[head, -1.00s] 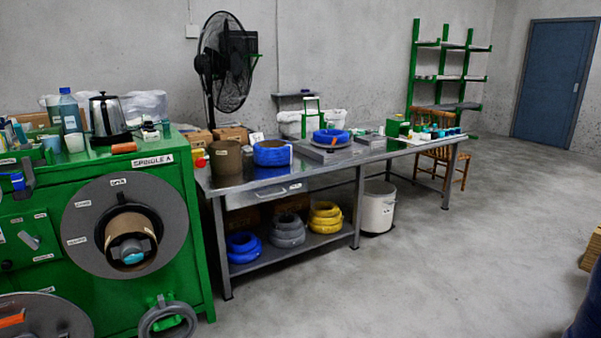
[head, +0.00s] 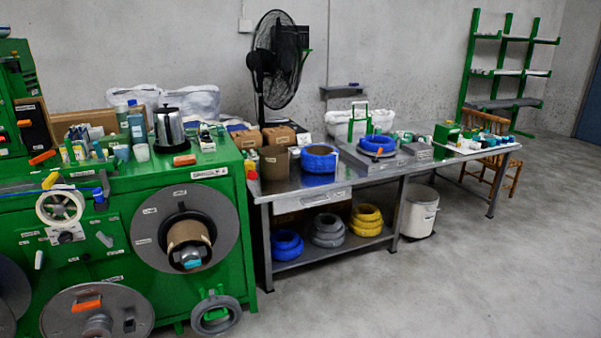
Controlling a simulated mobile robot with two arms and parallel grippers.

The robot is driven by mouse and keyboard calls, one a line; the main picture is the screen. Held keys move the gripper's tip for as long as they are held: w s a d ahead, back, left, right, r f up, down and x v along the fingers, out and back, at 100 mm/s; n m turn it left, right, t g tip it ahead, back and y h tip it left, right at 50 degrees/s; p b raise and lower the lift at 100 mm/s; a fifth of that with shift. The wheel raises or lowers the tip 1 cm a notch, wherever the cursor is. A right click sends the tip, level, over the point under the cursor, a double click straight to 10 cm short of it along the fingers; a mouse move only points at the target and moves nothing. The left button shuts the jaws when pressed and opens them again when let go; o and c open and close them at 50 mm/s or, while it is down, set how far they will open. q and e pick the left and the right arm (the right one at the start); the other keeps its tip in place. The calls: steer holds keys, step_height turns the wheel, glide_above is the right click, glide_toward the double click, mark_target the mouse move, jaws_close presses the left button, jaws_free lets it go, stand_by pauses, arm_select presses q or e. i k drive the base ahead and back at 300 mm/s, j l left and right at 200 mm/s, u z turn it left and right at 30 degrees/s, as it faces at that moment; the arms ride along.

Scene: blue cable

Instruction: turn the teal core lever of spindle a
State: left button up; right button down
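Spindle A is on the front of the green machine (head: 110,215) at the left of the head view. It has a large grey disc (head: 155,222) with a brown cardboard-coloured core (head: 187,232) at its middle. The teal core lever (head: 191,261) shows at the lower front of the core, on a pale hub; its exact angle is too small to tell. A white label plate (head: 209,173) sits on the machine's top edge above the disc. Neither of my grippers shows in the view.
A metal workbench (head: 330,190) stands right of the machine, with blue cable coils (head: 318,158) on it and more coils on its lower shelf. A second reel (head: 97,312) and a grey ring (head: 216,315) are low on the machine. The floor (head: 400,295) in front of the bench is clear.

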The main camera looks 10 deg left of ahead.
mark_target(192, 263)
steer(key=i+l, duration=0.15)
steer(key=l, duration=0.25)
steer(key=i+l, duration=0.1)
steer(key=l, duration=0.35)
steer(key=i+l, duration=0.15)
steer(key=l, duration=0.25)
steer(key=l+u, duration=0.1)
steer(key=u, duration=0.4)
steer(key=l+u, duration=0.15)
steer(key=u, duration=0.35)
steer(key=l+u, duration=0.15)
steer(key=u, duration=0.3)
steer(key=i+j, duration=0.15)
steer(key=i, duration=0.4)
steer(key=i+j+u, duration=0.1)
steer(key=i, duration=0.4)
